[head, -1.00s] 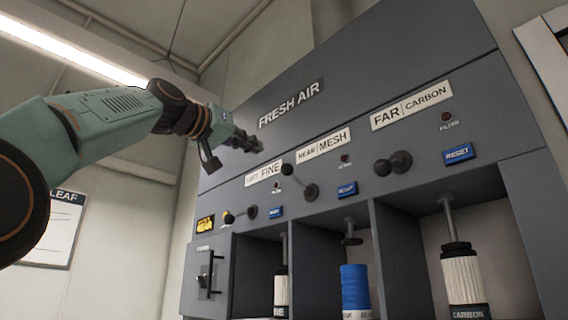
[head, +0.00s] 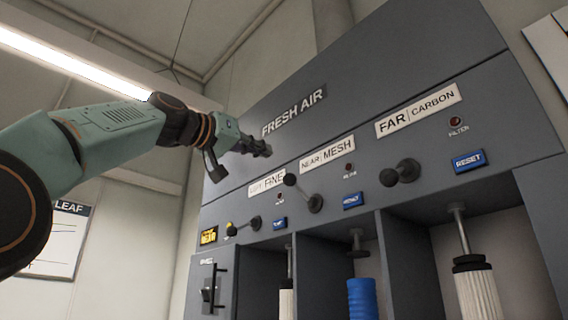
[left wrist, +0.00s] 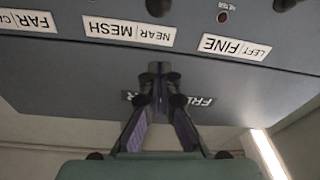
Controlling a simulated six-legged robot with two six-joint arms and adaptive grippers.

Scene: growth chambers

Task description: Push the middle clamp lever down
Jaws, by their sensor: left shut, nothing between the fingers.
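The middle clamp lever (head: 290,180) sits under the NEAR MESH label in the head view, its dark ball knob tilted up and left from its round pivot. In the left wrist view, which is upside down, its knob (left wrist: 157,6) shows at the top edge. My left gripper (head: 264,150) is shut and empty, in front of the panel below the FRESH AIR sign, up and left of that knob and apart from it. Its closed fingers (left wrist: 160,77) also show in the left wrist view. My right gripper is not in view.
The left lever (head: 231,231) and the right lever (head: 388,177) flank the middle one. Below, the middle plunger (head: 357,243) hangs above a blue cartridge (head: 362,299). A blue button (head: 353,200) sits right of the middle pivot. Space left of the panel is open.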

